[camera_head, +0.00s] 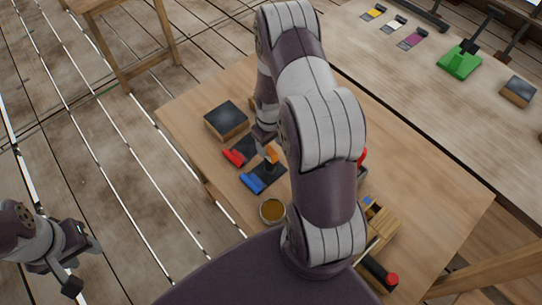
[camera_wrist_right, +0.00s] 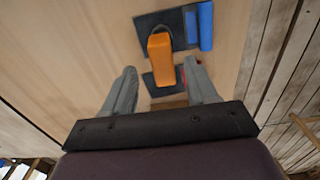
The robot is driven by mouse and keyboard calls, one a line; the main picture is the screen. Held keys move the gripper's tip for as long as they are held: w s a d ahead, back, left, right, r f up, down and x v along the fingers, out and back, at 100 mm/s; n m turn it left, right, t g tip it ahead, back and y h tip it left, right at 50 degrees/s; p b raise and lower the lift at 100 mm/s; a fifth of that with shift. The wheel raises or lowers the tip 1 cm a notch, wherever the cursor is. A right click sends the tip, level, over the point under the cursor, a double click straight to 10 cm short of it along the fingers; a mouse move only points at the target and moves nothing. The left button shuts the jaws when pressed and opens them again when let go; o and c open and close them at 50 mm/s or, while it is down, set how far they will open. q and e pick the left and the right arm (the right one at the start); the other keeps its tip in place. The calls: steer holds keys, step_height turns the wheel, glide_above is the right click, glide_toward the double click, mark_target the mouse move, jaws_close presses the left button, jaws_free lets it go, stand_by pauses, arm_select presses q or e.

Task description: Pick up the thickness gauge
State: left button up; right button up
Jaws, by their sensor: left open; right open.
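An orange block-like piece (camera_head: 271,154), which may be the thickness gauge, stands on the wooden table beside dark plates with blue and red parts. In the right wrist view the orange piece (camera_wrist_right: 160,58) shows between and beyond the fingertips. My right gripper (camera_wrist_right: 160,70) is open above the table, pointed at this piece, and I cannot tell if it touches it. In the head view my right arm partly hides the gripper and the table's middle. My left gripper (camera_head: 84,265) is open and empty over the plank floor, away from the table.
A blue roller-shaped part (camera_head: 254,185) and a red one (camera_head: 234,158) lie close by. A dark-topped block (camera_head: 227,120), a round amber-filled dish (camera_head: 272,210) and a wooden holder (camera_head: 379,218) share the table (camera_head: 440,205). A long bench (camera_head: 455,110) stands behind.

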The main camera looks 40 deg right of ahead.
mark_target(269, 149)
steer(key=f, duration=0.2)
steer(key=shift+a+f+p, duration=0.3)
steer(key=shift+p, duration=0.05)
steer(key=shift+d+f, duration=0.1)
steer(key=shift+f, duration=0.3)
steer(key=shift+d, duration=0.1)
steer(key=c, duration=1)
steer(key=shift+r, duration=0.1)
jaws_close()
